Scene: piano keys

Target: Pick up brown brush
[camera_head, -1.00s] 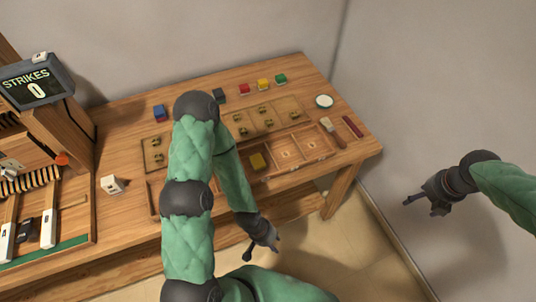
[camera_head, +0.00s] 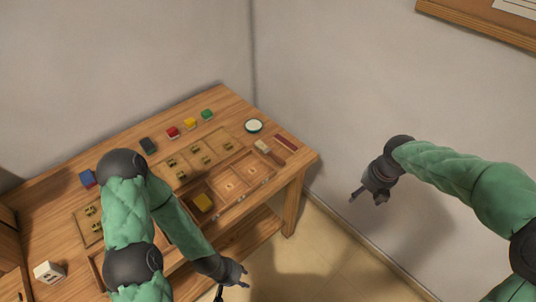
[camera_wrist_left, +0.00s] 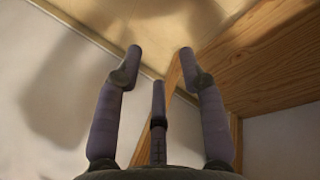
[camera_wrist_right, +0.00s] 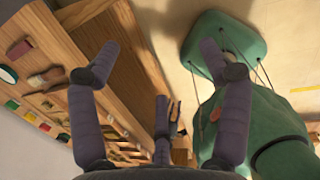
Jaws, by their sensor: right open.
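The brown brush (camera_head: 264,148) lies on the wooden table near its right end, pale bristles toward the back and brown handle toward the front edge. It also shows in the right wrist view (camera_wrist_right: 46,78) at the left. My right gripper (camera_head: 366,196) is open and empty, off the table's right end and apart from the brush; its spread fingers show in the right wrist view (camera_wrist_right: 160,50). My left gripper (camera_head: 236,284) hangs in front of the table. In the left wrist view (camera_wrist_left: 160,55) its fingers are apart with nothing between them.
A dark red bar (camera_head: 286,143) lies right of the brush, and a round white-topped dish (camera_head: 253,126) stands behind it. A compartment tray (camera_head: 228,187) holds a yellow block (camera_head: 202,202). Small colored blocks line the back. A wall (camera_head: 330,100) rises beyond the table's right end.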

